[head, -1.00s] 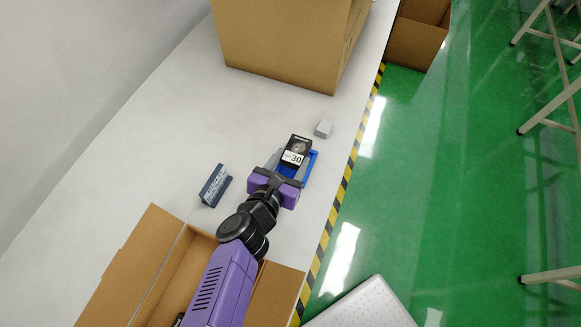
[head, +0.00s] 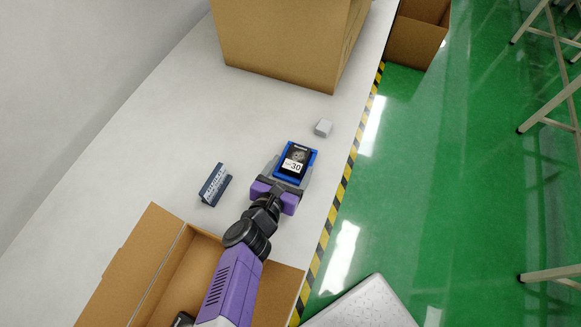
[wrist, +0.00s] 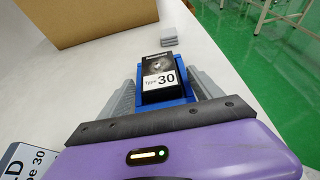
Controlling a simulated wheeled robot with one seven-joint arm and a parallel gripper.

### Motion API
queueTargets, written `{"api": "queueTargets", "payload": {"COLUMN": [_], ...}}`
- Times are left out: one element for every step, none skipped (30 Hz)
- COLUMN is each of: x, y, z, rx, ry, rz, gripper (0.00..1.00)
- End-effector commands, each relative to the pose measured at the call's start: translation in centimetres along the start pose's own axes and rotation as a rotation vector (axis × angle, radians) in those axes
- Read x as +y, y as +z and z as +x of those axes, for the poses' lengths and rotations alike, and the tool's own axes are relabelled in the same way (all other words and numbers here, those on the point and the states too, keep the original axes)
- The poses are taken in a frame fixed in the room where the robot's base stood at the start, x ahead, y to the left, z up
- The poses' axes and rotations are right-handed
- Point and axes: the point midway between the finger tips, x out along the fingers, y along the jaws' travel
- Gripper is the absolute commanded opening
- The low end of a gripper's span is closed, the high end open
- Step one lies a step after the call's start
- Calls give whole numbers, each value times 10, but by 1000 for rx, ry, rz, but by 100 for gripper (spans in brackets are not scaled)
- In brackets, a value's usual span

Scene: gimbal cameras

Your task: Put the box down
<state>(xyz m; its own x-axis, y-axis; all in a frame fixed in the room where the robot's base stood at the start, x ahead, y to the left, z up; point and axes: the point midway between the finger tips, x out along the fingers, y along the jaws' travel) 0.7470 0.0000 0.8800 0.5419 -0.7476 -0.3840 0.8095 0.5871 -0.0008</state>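A small black box (head: 297,161) with a white "Type 30" label lies flat in a shallow blue tray (head: 282,178) on the white table. The wrist view also shows the box (wrist: 160,72) with blue tray rim (wrist: 197,86) visible around it. My gripper (head: 290,169) is low over the tray, with its grey fingers spread on either side of the box. In the wrist view, a gap with blue tray showing separates the box from the right finger. The fingers' lower ends are partly hidden.
A dark blue folded sign (head: 215,185) stands left of my gripper. A small grey block (head: 323,127) lies beyond the tray. A large cardboard box (head: 285,50) stands at the back, and an open carton (head: 140,262) is in front. The table's right edge, with striped tape (head: 335,205), is close.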

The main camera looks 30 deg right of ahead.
Motion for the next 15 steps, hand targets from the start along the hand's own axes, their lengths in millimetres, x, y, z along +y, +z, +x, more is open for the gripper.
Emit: {"api": "queueTargets", "payload": {"x": [0,0,0,0,0,0,0,0,0,1,2,1,1,2,1], "y": [0,0,0,0,0,0,1,2,2,1,0,0,0,-1,-1], "z": [0,0,0,0,0,0,0,-1,-2,-5,-8,-14,-18,-24,-32], "rx": [0,0,0,0,0,0,0,0,1,1,1,0,0,1,1], "ry": [0,0,0,0,0,0,0,0,0,2,3,2,2,3,3], "rz": [0,0,0,0,0,0,0,0,0,1,1,1,1,1,2], "gripper": [74,74,74,74,74,74,74,74,74,74,74,74,74,74,74]}}
